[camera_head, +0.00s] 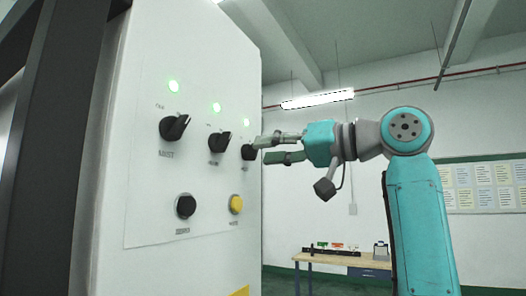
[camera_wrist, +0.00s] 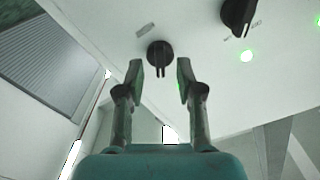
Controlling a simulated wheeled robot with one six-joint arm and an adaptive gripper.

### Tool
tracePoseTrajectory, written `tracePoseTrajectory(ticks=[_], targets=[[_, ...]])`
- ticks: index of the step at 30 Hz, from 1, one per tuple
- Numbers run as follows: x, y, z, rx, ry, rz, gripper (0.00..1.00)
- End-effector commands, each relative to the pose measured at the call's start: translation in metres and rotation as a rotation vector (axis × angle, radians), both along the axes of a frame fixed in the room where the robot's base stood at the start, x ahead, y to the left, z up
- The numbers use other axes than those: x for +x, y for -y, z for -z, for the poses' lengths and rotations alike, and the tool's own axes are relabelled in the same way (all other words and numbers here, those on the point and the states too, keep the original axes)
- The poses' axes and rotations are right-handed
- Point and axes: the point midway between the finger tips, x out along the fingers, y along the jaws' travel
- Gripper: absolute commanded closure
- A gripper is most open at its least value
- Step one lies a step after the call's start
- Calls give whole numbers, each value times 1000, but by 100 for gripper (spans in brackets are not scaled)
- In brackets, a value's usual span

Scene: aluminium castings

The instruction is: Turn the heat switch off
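The right-hand black rotary switch (camera_head: 249,152) is on the front of a white cabinet, under a lit green lamp (camera_head: 246,122). Its label is too small to read, so I cannot confirm that it is the heat switch. My gripper (camera_head: 262,150) is in front of this switch, with its fingers open and pointing at the panel. In the wrist view the switch (camera_wrist: 160,52) shows just beyond and between the two open fingertips (camera_wrist: 160,70). A gap shows on each side of it, and I see no contact.
Two more black rotary switches, the left (camera_head: 174,127) and the middle (camera_head: 219,142), sit beside it under lit green lamps. A black button (camera_head: 186,206) and a yellow button (camera_head: 236,204) are below. A workbench (camera_head: 345,262) stands behind at the right wall.

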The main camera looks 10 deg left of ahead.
Motion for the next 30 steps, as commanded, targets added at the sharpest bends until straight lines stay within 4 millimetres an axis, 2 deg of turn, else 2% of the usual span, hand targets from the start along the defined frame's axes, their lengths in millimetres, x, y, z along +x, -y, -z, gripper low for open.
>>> tracePoseTrajectory(ticks=[6,15,16,20,30], targets=[[5,-16,0,0,0,0,64],[6,-17,0,0,0,0,64],[6,-17,0,0,0,0,69],[6,-17,0,0,0,0,100],[6,-17,0,-4,12,0,100]])
